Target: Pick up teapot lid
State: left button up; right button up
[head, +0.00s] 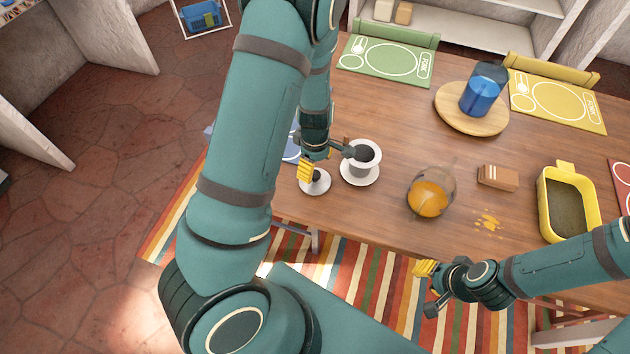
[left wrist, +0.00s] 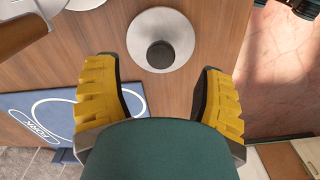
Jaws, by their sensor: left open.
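The teapot lid (head: 315,182) is a pale round disc with a dark knob, lying flat near the table's edge. In the left wrist view the lid (left wrist: 161,42) lies just beyond the fingertips, centred between them. My left gripper (head: 324,162) is open and empty above it, its yellow-padded fingers (left wrist: 158,85) spread to either side and apart from the knob. A glass teapot (head: 431,193) with orange liquid stands to the right. My right gripper (head: 428,289) is open and empty in front of the table's edge.
A grey cup (head: 364,157) on a white saucer (head: 360,177) stands close right of the lid. A blue placemat (left wrist: 62,112) lies beside it. A brown box (head: 497,177), yellow tray (head: 595,205) and a blue container (head: 483,92) on a round board (head: 447,113) stand farther right.

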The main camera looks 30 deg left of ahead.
aim_at(315, 174)
pick_arm(q)
notch_tip(315, 174, down, 5)
jog(key=shift+f+b, duration=0.15)
jog(key=shift+b, duration=0.7)
grip_shut()
